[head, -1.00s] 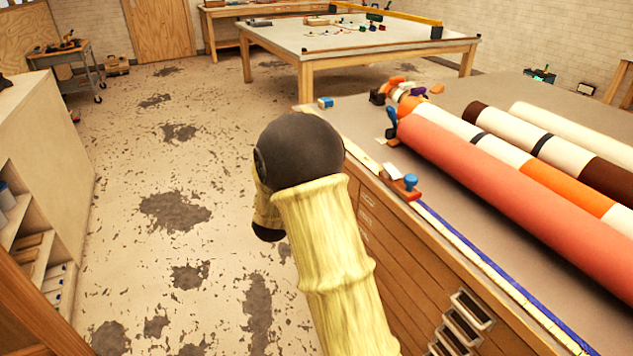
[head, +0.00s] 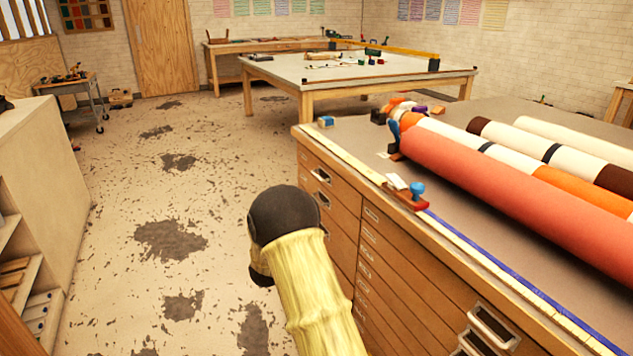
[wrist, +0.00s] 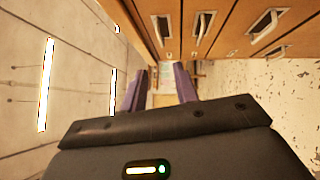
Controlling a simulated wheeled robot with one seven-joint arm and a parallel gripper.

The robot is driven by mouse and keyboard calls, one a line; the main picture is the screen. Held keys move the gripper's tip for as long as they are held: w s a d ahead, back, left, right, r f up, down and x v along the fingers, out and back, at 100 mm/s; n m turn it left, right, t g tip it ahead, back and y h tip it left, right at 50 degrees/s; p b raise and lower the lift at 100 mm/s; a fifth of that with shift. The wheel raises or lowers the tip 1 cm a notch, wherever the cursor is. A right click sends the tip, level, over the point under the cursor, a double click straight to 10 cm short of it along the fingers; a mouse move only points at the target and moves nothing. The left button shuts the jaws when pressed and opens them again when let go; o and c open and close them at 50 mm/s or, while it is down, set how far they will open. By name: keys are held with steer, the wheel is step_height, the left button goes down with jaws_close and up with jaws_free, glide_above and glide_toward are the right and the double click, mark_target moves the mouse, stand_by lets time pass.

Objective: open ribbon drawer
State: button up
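A wooden cabinet (head: 345,195) with several drawers stands at the right in the head view. Its fronts carry small label frames and metal pull handles, such as one near the corner (head: 321,175) and one at the lower right (head: 493,325). All drawers I can see look closed. I cannot read the labels, so I cannot tell which is the ribbon drawer. In the wrist view, drawer fronts with handles (wrist: 265,24) run along the top right. My gripper (wrist: 160,88) shows two purple fingers, apart and empty, not touching a handle. In the head view my arm hides part of the cabinet front.
A shelf unit (head: 40,190) stands left. The floor between is clear. A large table (head: 360,75) stands behind.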

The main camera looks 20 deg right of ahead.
steer(key=b+x, duration=0.2)
steer(key=x, duration=1.4)
jaws_close()
